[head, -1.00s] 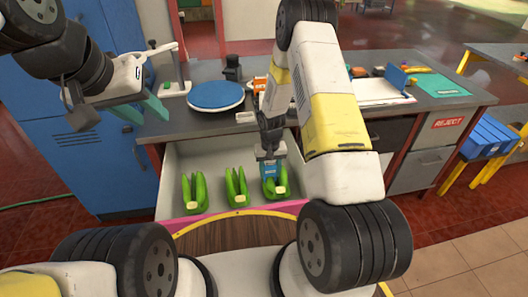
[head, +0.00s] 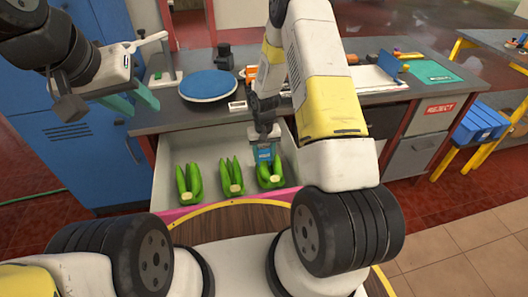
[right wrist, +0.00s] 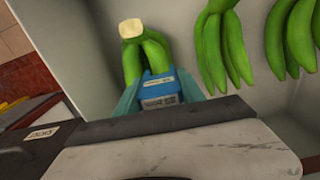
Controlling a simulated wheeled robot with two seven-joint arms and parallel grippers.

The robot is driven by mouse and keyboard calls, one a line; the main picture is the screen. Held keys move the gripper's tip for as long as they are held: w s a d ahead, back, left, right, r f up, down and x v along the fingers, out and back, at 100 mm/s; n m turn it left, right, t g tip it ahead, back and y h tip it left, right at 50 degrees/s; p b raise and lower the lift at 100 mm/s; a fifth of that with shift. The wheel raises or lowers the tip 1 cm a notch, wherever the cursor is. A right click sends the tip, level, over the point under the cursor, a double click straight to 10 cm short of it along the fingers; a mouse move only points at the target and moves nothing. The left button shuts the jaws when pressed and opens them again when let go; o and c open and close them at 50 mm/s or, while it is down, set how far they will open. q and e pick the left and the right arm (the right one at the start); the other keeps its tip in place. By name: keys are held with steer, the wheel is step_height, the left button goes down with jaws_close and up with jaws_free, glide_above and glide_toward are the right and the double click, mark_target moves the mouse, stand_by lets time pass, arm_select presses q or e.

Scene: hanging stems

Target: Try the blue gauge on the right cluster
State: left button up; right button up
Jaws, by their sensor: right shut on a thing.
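Three green clusters hang or stand in a row in an open pale drawer: a left cluster (head: 189,184), a middle one (head: 232,177) and the right cluster (head: 270,176). My right gripper (head: 264,143) points down, shut on the blue gauge (head: 266,153). In the head view the gauge is just behind and above the right cluster. In the right wrist view the gauge (right wrist: 160,92) overlaps the lower fingers of the right cluster (right wrist: 146,50); I cannot tell whether they touch. My left gripper (head: 134,100) is open and empty, high at the left.
On the counter behind the drawer are a blue round plate (head: 208,85), a white tray (head: 362,78) and a green mat (head: 431,71). A REJECT label (head: 440,108) is on the counter front at the right, near a blue bin (head: 480,124).

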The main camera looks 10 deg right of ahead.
mark_target(264, 148)
steer(key=shift+r, duration=2.85)
